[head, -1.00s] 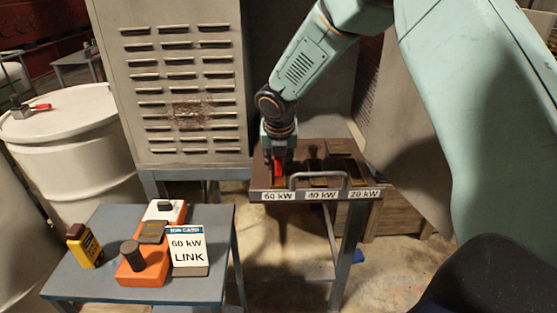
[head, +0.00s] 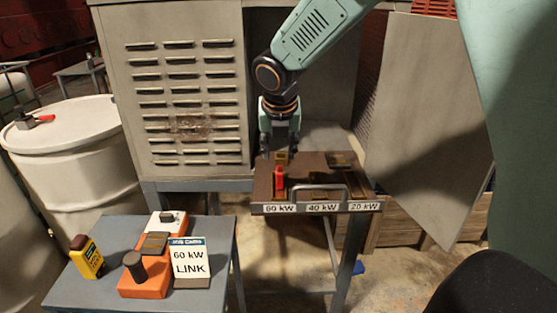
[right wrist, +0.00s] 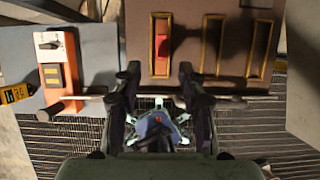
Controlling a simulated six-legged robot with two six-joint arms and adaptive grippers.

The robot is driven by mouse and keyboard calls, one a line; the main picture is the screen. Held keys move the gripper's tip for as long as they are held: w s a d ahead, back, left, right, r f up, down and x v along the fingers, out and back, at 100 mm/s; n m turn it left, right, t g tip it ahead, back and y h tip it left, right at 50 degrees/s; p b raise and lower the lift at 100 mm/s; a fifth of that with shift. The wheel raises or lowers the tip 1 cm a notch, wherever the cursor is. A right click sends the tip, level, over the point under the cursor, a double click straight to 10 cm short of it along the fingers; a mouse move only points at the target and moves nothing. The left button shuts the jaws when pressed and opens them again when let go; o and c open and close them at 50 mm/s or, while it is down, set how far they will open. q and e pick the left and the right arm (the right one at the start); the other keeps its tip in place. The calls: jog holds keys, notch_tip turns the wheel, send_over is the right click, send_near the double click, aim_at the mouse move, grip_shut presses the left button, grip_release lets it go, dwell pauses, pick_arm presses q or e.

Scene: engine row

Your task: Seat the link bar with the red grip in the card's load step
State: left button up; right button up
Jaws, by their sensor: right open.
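The link bar's red grip (head: 280,178) stands upright at the step labelled 60 kW (head: 280,209) on the brown-topped bench. In the right wrist view the red grip (right wrist: 163,48) lies within the leftmost of three brass-framed slots. How deep the bar sits is hidden. The card (head: 188,262) reads 60 kW LINK and stands on the small table. My right gripper (head: 280,153) is open and empty, just above and behind the grip, apart from it. Its spread fingers show in the right wrist view (right wrist: 158,78). My left gripper is out of view.
A metal handle (head: 319,188) arches along the bench front near the 40 kW label. A white drum (head: 75,135) stands left. A louvred cabinet (head: 185,80) stands behind.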

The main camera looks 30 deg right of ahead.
jog(key=shift+s+r, duration=0.15)
jog(key=shift+r, duration=0.7)
jog(key=shift+a, duration=0.1)
jog(key=shift+s+r, duration=0.1)
jog(key=shift+s, duration=0.15)
jog(key=shift+w, duration=0.1)
